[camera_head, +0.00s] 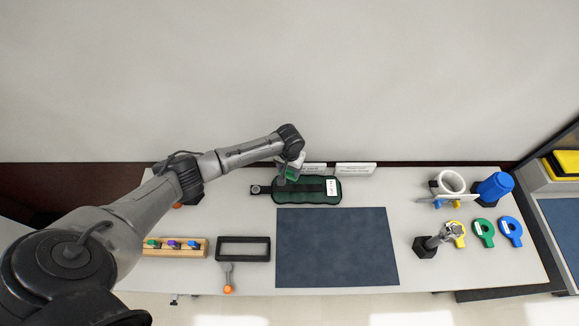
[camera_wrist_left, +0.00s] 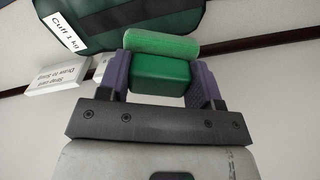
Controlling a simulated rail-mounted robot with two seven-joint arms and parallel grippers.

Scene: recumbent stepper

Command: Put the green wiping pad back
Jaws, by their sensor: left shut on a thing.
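The green wiping pad (camera_wrist_left: 163,74) has a dark green block and a lighter green, textured layer. My left gripper (camera_wrist_left: 160,82) is shut on it, with one purple finger on each side of the block. In the head view the pad (camera_head: 291,174) hangs under my left gripper (camera_head: 291,168), at the back of the table, over or just behind the dark green cuff (camera_head: 312,190). The cuff's label also shows in the left wrist view (camera_wrist_left: 66,34). I cannot tell the exact height of the pad above the cuff. My right gripper is out of view.
A blue mat (camera_head: 336,246) covers the table's middle. A black rectangular frame (camera_head: 243,239) and a wooden rack (camera_head: 175,254) with coloured pieces lie at the left. White signs (camera_head: 355,169) line the back.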

